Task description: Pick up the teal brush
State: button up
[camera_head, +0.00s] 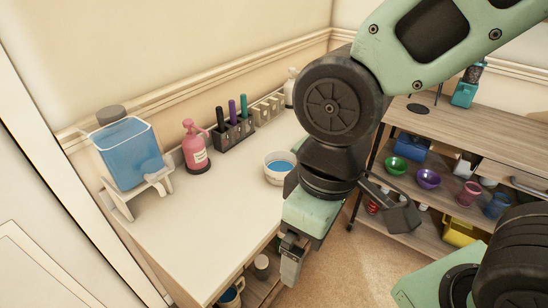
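The teal brush (244,106) stands upright in a dark grey holder (236,137) at the back of the white counter. A purple brush (232,112) and a black one (220,117) stand to its left in the same holder. Only their upper parts show; the lower ends are hidden in the holder. My gripper (291,262) hangs over the counter's front right edge, well in front of the holder and apart from it. Its fingers are seen edge-on, so their opening is unclear. I see nothing held in it.
A pink pump bottle (195,148) and a blue tank (128,152) on a white stand are left of the holder. A white bowl (277,167) with blue contents sits between holder and arm. A pale slotted rack (269,109) adjoins the holder's right. The counter's front left is clear.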

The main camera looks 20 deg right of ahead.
aim_at(243, 97)
jog(key=i+l+u, duration=0.3)
jog(key=i+l, duration=0.2)
jog(key=l, duration=0.15)
jog(key=i+l+u, duration=0.15)
jog(key=l, duration=0.25)
jog(key=i+l+u, duration=0.3)
jog(key=l, duration=0.5)
jog(key=i, duration=0.1)
